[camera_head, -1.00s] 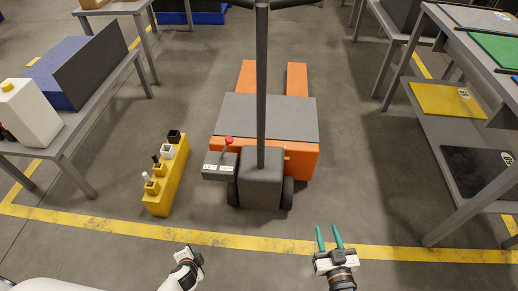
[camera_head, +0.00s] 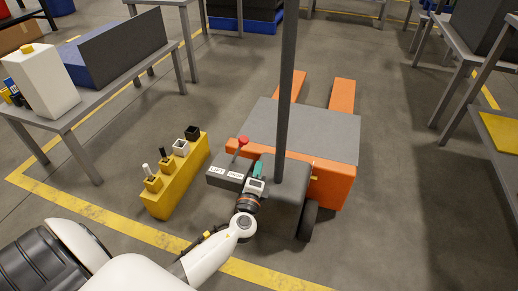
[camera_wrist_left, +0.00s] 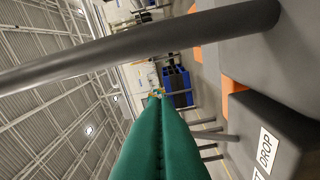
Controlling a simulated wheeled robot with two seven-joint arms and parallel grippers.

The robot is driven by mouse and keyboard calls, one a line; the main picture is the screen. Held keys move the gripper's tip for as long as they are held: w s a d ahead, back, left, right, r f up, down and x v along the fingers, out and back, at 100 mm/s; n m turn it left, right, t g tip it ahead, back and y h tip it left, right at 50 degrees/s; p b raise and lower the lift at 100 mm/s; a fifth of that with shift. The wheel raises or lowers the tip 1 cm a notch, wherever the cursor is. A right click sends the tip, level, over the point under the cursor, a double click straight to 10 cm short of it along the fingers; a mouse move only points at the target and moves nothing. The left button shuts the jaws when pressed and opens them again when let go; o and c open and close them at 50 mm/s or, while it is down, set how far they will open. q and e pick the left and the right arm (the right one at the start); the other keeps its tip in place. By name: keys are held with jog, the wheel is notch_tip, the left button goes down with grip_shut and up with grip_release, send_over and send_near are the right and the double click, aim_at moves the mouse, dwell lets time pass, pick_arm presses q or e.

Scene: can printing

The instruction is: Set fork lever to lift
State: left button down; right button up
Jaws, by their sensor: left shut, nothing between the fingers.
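The orange pallet jack (camera_head: 330,187) stands ahead with a dark upright handle pole (camera_head: 288,85). On its left is a small dark control box (camera_head: 222,183) with white LIFT (camera_head: 217,170) and DROP (camera_head: 235,175) labels. The fork lever (camera_head: 242,142) rises from behind this box, with a red knob on top. My left gripper (camera_head: 257,168) is shut and empty, just right of the box and lever, left of the pole. In the left wrist view its green fingers (camera_wrist_left: 156,96) are together, with the DROP label (camera_wrist_left: 265,151) at lower right; the lever does not show there. My right gripper is out of view.
A yellow block (camera_head: 177,180) with several small posts stands on the floor to the left. A grey table (camera_head: 95,97) with a white bottle-like container (camera_head: 40,80) is farther left. Open floor lies between the block and the jack.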

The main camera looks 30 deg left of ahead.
pick_arm(q)
jog(key=w+a+r+b, duration=0.1)
jog(key=w+a, duration=0.5)
jog(key=shift+w+a, duration=0.25)
jog(key=shift+w, duration=0.1)
dwell(0.5)
